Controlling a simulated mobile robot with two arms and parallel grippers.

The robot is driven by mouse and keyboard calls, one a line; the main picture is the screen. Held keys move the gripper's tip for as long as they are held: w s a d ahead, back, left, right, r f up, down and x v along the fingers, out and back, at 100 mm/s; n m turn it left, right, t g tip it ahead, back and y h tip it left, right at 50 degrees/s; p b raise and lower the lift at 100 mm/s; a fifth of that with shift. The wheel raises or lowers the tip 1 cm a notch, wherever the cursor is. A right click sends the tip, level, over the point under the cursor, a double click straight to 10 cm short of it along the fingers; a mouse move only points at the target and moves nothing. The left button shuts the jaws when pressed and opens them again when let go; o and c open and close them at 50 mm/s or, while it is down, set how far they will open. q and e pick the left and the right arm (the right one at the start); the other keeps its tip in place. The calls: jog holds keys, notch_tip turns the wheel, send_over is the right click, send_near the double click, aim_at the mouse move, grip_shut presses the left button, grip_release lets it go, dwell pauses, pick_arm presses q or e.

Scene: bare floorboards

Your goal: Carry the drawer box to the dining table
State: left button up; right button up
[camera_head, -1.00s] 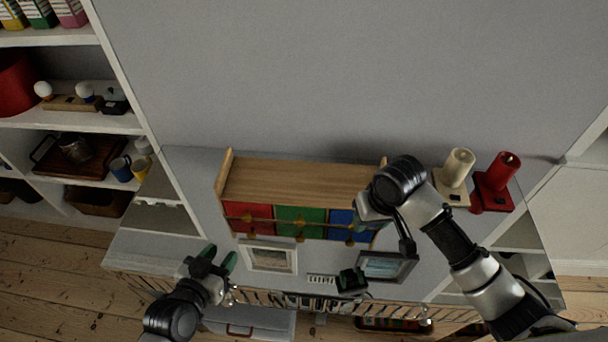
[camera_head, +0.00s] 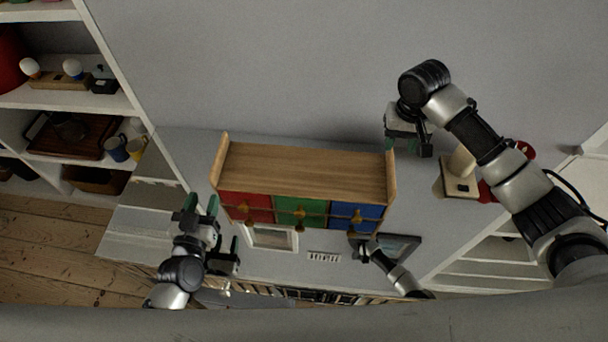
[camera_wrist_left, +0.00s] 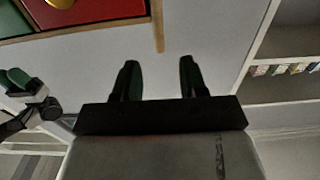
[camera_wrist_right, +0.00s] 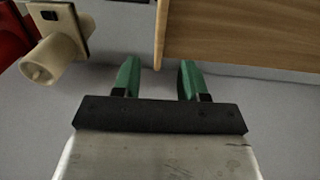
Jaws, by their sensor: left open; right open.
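The drawer box (camera_head: 305,172) has a wooden top, upright end panels and red, green and blue drawers with gold knobs. It stands on a light grey surface in the middle of the head view. My left gripper (camera_head: 200,203) is open and empty beside the red-drawer end. In the left wrist view, its fingertips (camera_wrist_left: 157,65) straddle the line of a thin end panel (camera_wrist_left: 157,22), apart from it. My right gripper (camera_head: 408,148) is open and empty by the far right corner. In the right wrist view, its fingertips (camera_wrist_right: 158,68) are lined up with the wooden end edge (camera_wrist_right: 161,28). The dining table is not identifiable.
A cream candle holder (camera_head: 447,184) and a red one (camera_head: 525,150) stand right of the box, partly behind my right arm. Picture frames (camera_head: 270,237) show below the drawers. A gripper-like shape (camera_head: 362,250) shows there too; I cannot tell whether it is a reflection. Shelves (camera_head: 95,98) stand left.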

aim_at(213, 167)
pick_arm(q)
jog(key=w, duration=0.3)
jog(key=w+d, duration=0.1)
jog(key=w, duration=0.5)
jog(key=shift+d+r, duration=0.1)
jog(key=shift+d, duration=0.05)
pick_arm(e)
notch_tip(213, 167, down, 9)
jog(key=shift+s+f, duration=0.1)
pick_arm(q)
grip_shut()
pick_arm(e)
grip_shut()
pick_arm(q)
jog(key=shift+r, duration=0.1)
